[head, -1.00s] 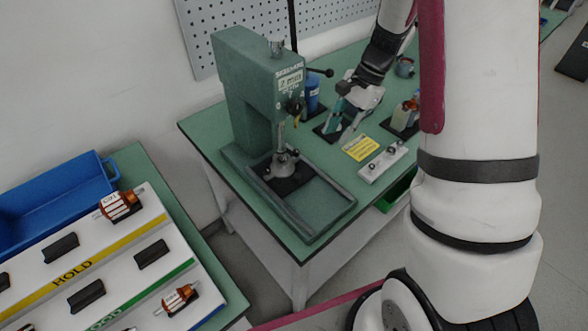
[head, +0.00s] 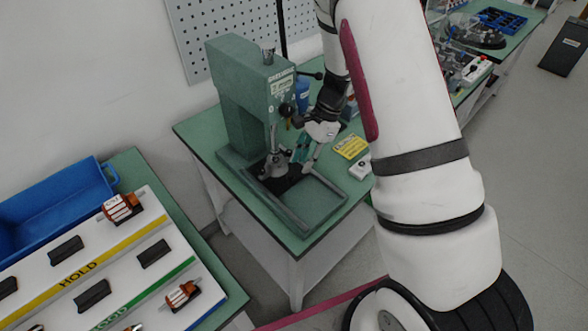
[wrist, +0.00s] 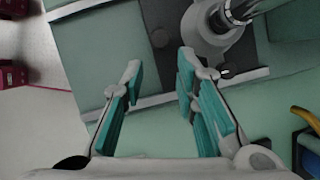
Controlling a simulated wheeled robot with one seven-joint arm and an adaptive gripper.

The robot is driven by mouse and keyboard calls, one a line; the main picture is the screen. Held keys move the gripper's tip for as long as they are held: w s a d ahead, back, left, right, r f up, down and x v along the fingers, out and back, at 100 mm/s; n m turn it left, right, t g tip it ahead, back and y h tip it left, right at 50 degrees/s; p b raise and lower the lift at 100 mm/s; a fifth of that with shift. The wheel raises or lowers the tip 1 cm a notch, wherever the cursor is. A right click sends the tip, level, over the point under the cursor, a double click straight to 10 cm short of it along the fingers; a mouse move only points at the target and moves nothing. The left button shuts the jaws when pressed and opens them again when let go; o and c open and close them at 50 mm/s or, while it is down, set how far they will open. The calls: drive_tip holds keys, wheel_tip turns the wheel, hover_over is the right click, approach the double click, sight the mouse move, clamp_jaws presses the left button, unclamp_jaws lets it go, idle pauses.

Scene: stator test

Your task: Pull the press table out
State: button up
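The green press (head: 250,95) stands on the green bench. Its press table, a dark plate (head: 283,183), lies between two rails under the ram, with a round grey fixture at its back. The bare track in front of it is open. In the wrist view, the dark plate (wrist: 168,15) and the grey fixture (wrist: 208,38) are at the top. My gripper (head: 305,157) is at the right of the press, close to the fixture. In the wrist view its teal fingers (wrist: 160,68) are apart with nothing between them, over the near rail.
A yellow label (head: 350,147) and a pale block (head: 360,168) lie to the right of the press. A blue container (wrist: 306,150) shows at the wrist view's right edge. A stator tray (head: 130,245) and blue bin (head: 50,205) stand at the left.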

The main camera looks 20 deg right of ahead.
sight(291, 174)
drive_tip(key=a, duration=0.1)
drive_tip(key=a+f, duration=0.1)
drive_tip(key=a, duration=0.1)
drive_tip(key=shift+s+f+p, duration=0.25)
drive_tip(key=shift+f+p, duration=0.05)
drive_tip(key=shift+a+f, duration=0.35)
drive_tip(key=shift+f, duration=0.25)
drive_tip(key=shift+c, duration=0.6)
clamp_jaws()
drive_tip(key=shift+d, duration=0.1)
